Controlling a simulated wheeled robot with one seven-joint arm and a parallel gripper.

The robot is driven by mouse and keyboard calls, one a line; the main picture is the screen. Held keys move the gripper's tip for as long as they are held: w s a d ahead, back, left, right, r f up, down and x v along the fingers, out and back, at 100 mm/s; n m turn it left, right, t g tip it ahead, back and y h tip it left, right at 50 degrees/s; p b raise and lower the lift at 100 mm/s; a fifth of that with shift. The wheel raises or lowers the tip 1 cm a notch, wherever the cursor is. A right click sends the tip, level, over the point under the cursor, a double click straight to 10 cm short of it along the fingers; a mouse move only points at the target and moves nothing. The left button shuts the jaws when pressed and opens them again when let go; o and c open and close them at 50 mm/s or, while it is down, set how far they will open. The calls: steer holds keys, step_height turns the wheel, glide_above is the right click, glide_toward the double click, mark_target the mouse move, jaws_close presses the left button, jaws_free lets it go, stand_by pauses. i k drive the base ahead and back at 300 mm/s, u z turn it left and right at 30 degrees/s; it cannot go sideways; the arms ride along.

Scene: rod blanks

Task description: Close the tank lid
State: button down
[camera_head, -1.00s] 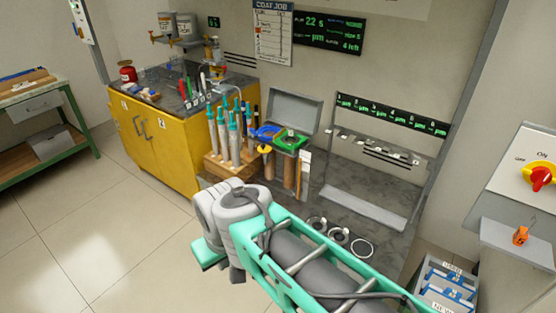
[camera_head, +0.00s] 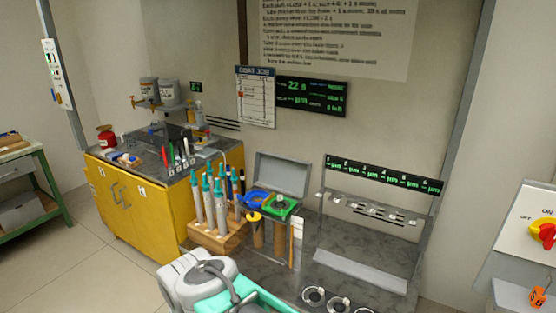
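The tank's grey lid (camera_head: 283,173) stands open, raised upright at the back of the tank, in the middle of the head view. In front of it, at the tank's top, are a blue ring-shaped piece (camera_head: 257,199) and a green piece (camera_head: 281,205) with a round grey part in it. Brown cylinders show below them. My arm's white and teal links are at the bottom, in front of and below the tank. My gripper is out of view, so its state does not show.
A wooden block (camera_head: 217,238) holding several teal-topped rods stands left of the tank. A yellow cabinet (camera_head: 135,203) is further left. A grey rack (camera_head: 365,262) under a numbered display is right. Several rings (camera_head: 338,304) lie on the dark counter in front.

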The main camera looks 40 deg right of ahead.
mark_target(287, 175)
steer(key=i, duration=1.65)
steer(key=z, duration=0.8)
steer(key=i, duration=1.05)
steer(key=z, duration=1.35)
steer(key=i, duration=0.5)
steer(key=z, duration=0.3)
